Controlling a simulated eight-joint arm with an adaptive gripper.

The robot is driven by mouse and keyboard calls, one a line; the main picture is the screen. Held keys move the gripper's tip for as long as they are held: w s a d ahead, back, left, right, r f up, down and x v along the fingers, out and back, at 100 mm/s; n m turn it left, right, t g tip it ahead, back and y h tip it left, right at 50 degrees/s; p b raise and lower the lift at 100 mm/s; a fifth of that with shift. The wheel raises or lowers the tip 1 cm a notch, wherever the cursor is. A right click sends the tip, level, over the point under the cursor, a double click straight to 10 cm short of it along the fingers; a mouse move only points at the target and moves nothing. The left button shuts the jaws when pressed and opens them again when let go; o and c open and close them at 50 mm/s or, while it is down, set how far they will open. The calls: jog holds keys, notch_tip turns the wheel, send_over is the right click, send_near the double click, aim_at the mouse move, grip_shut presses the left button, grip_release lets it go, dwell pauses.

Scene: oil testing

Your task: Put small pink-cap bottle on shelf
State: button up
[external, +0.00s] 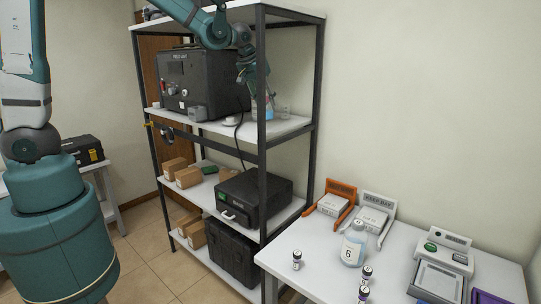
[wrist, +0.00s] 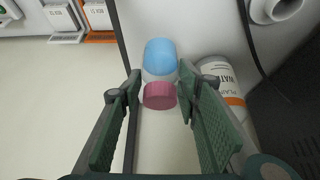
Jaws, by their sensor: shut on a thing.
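The small pink-cap bottle (wrist: 158,94) shows in the wrist view, with its pink cap toward the camera and a light-blue part beyond it. My gripper (wrist: 160,84) has a finger on each side of it and is shut on it. In the external view my gripper (external: 259,96) is over the right end of the upper shelf board (external: 285,128), inside the frame. A small blue patch shows by the fingers there. I cannot tell clearly whether the bottle touches the board.
A dark oven-like machine (external: 203,82) fills the shelf's left part, and a black shelf post (external: 262,125) stands in front. A table with a large white bottle (external: 353,245) and small vials is at right.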

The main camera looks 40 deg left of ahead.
jog(key=w, duration=0.7)
jog(key=shift+s, duration=0.1)
jog(key=shift+f+b, duration=0.35)
jog(key=shift+f, duration=1.4)
jog(key=shift+f, duration=0.2)
jog(key=o, duration=1)
jog(key=shift+r, duration=0.15)
